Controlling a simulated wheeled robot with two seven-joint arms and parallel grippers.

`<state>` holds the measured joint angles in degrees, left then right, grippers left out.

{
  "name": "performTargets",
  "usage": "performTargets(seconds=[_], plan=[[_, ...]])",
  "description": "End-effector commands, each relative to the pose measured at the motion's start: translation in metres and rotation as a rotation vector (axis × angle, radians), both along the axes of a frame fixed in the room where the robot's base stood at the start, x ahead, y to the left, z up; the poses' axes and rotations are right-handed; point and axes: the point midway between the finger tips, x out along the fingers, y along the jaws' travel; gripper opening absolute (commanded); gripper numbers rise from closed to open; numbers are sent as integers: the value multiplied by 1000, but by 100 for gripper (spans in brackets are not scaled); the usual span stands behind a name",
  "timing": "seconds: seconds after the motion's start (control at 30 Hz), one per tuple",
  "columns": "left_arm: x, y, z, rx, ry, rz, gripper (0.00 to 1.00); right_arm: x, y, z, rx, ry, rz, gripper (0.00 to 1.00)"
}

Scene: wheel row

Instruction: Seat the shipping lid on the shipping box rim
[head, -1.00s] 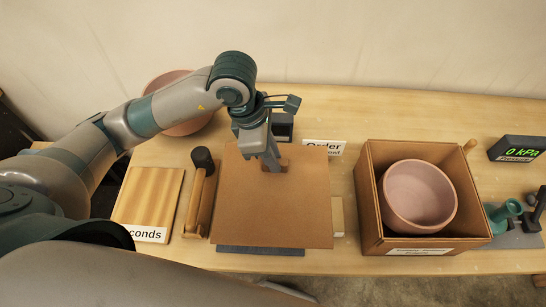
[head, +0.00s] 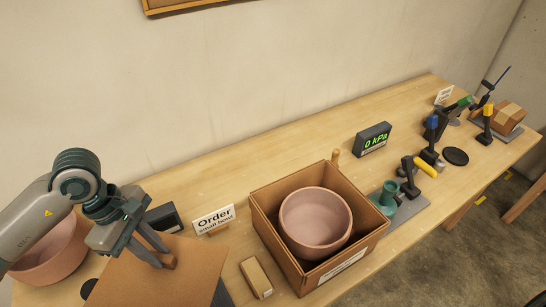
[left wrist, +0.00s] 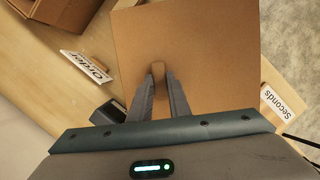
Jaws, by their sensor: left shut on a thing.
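The shipping lid (head: 145,280) is a flat brown cardboard square with a small wooden handle. My left gripper (head: 165,258) is shut on that handle at the lower left of the head view. In the left wrist view the lid (left wrist: 205,60) spreads out beyond the fingers, and the gripper (left wrist: 160,78) pinches the handle between its tips. The shipping box (head: 265,215) stands open to the right of the lid, apart from it, with a pink bowl (head: 315,222) inside. The box also shows at the upper left of the wrist view (left wrist: 60,10). My right gripper is not in view.
An Order card (head: 214,220) and a small wooden block (head: 256,277) stand between lid and box. Another pink bowl (head: 50,258) is behind my left arm.

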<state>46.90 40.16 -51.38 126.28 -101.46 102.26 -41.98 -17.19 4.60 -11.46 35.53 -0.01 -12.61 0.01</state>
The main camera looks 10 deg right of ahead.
Motion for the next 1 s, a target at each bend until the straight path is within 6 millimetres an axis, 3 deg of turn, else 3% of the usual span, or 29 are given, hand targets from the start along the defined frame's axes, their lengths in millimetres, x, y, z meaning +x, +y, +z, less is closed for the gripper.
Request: performTargets(seconds=[0.53, 0.73, 1.0], plan=[[14, 42, 30, 3, -2, -944, 0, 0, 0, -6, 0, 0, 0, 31], [15, 49, 37, 1, -1, -1099, 0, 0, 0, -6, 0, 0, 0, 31], [15, 50, 38, -1, -2, -1124, 0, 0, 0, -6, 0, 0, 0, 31]])
